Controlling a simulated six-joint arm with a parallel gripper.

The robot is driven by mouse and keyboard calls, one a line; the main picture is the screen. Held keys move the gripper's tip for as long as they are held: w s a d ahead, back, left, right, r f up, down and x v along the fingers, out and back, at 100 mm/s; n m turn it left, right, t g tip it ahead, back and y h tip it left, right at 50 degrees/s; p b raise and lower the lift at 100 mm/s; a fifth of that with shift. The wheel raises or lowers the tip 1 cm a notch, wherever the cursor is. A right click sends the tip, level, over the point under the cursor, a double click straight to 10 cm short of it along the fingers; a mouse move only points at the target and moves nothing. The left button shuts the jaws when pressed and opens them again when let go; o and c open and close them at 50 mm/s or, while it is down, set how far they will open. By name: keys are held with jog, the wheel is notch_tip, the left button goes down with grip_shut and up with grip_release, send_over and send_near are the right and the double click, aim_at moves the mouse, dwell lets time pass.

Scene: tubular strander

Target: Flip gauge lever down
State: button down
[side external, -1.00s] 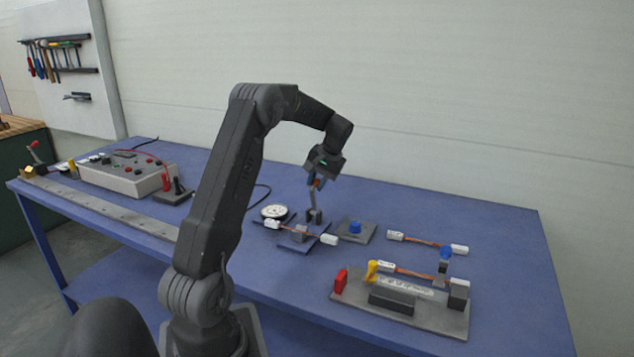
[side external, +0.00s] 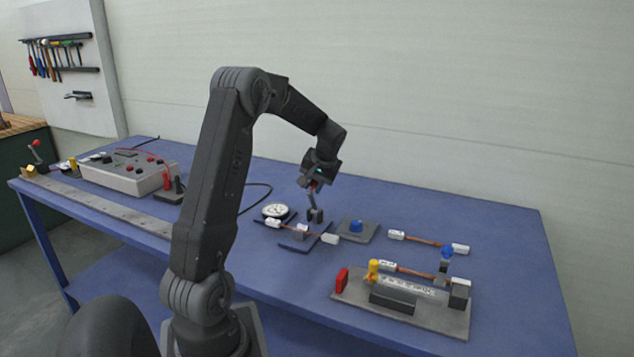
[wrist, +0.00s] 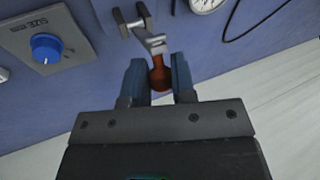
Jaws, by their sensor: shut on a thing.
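In the wrist view the grey lever arm (wrist: 153,42) ends in a red-brown knob (wrist: 161,73). My gripper (side external: 313,186) is above the bracket, pointing down, with its jaws shut on the knob. The wrist view shows the gripper's two blue-grey fingers (wrist: 160,82) on either side of it. A white round dial gauge (side external: 275,211) lies to the left of the lever.
A grey plate with a blue knob (side external: 355,227) sits just right of the lever. A fixture (side external: 400,303) with yellow and red parts is front right. A control box (side external: 127,173) stands far left.

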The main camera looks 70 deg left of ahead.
aim_at(307, 226)
jog(key=shift+s+d+t+y, duration=0.6)
jog(key=shift+d, duration=0.05)
jog(key=shift+s+d+f, duration=1.05)
jog(key=shift+s+f, duration=0.05)
jog(key=shift+f, duration=0.2)
jog(key=shift+s+d+f, duration=1.05)
jog(key=shift+f, duration=0.25)
